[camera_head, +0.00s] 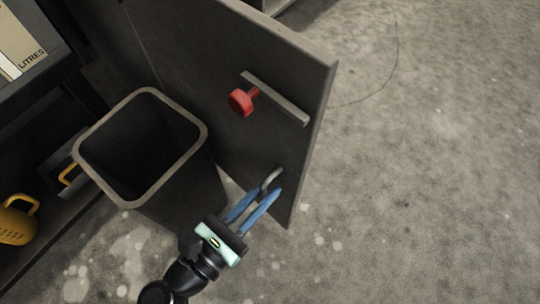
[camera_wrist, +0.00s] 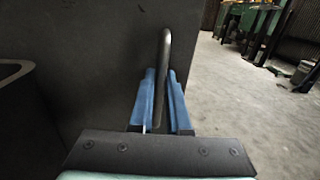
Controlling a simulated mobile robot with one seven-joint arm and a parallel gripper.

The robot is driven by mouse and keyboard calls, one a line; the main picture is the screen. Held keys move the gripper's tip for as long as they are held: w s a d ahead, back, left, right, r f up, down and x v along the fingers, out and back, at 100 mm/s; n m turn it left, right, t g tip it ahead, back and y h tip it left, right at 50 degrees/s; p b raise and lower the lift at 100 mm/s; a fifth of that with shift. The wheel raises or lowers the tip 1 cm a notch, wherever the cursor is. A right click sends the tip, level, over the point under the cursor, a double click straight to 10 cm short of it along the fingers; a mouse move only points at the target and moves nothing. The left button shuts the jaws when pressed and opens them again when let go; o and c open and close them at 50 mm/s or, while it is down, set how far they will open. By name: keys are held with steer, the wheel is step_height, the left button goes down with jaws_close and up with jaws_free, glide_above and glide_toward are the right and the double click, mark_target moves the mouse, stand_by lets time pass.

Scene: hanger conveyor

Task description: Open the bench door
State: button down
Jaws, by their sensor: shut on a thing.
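The bench door (camera_head: 222,62) is a dark panel that stands swung out from the bench, over the concrete floor. It also fills much of the wrist view (camera_wrist: 95,50). Its grey bar handle (camera_head: 270,179) is near the door's free edge. My gripper (camera_head: 263,193) has blue fingers, one on each side of the handle, and is shut on it. In the wrist view the handle (camera_wrist: 165,60) rises between the two blue fingers (camera_wrist: 160,92). A red knob (camera_head: 240,102) and a grey bar latch (camera_head: 277,98) are higher on the door.
A dark open bin (camera_head: 82,152) stands left of my gripper, close to the door. A yellow object (camera_head: 15,222) sits inside the bench at the far left. Bare floor lies right of the door. Green machinery (camera_wrist: 260,20) stands far back in the wrist view.

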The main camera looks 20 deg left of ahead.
steer(key=shift+a, duration=0.25)
steer(key=c, duration=0.9)
jaws_free()
steer(key=shift+d, duration=0.1)
steer(key=shift+d, duration=0.1)
steer(key=p+v, duration=0.4)
steer(key=v, duration=0.9)
steer(key=shift+s, duration=0.1)
